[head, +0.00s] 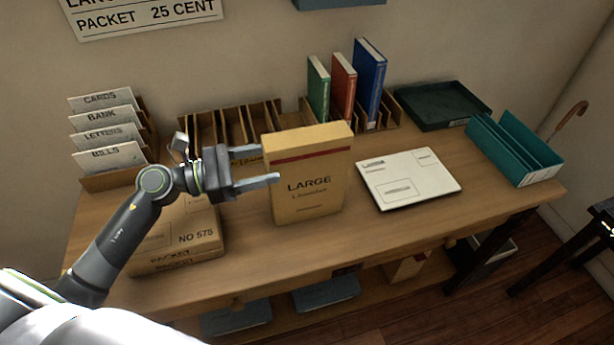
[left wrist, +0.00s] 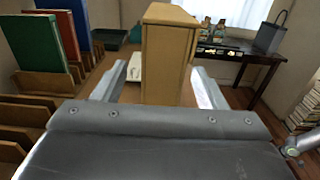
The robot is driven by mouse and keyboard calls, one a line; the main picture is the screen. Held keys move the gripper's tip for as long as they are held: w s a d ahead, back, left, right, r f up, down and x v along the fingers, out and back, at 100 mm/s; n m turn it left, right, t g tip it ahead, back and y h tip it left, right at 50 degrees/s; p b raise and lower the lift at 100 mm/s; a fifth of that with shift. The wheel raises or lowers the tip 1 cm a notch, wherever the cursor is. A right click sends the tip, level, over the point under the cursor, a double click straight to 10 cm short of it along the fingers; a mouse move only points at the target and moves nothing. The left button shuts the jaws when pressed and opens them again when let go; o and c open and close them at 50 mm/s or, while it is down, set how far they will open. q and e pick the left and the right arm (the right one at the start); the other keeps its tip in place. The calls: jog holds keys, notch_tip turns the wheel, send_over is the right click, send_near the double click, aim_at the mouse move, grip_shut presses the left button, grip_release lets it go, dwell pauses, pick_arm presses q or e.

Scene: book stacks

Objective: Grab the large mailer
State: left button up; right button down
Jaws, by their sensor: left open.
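The large mailer (head: 309,182) is a tan upright packet with a dark red band and the word LARGE. It stands near the middle of the wooden table (head: 400,222). My left gripper (head: 272,166) is open, at the mailer's left side, level with its upper part. In the left wrist view the mailer (left wrist: 167,60) stands upright between the two spread fingers, its narrow side facing me. I cannot tell whether the fingers touch it. My right gripper is not in view.
A brown packet box (head: 178,240) lies under my left arm. Behind are a card rack (head: 118,178), empty wooden slots and upright books (head: 368,82). A white flat parcel (head: 408,180) lies to the right, with a green tray (head: 440,105) and teal holder (head: 512,150) beyond.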

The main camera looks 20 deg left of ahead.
aim_at(287, 162)
pick_arm(q)
jog(key=shift+f+p+x, duration=0.15)
jog(key=shift+p+x, duration=0.5)
jog(key=shift+x, duration=0.65)
jog(key=shift+f+p+x, duration=0.1)
jog(key=shift+p+x, duration=0.5)
jog(key=shift+x, duration=0.7)
jog(key=shift+w+d+f, duration=0.1)
jog(key=shift+d, duration=0.35)
jog(key=shift+c, duration=0.3)
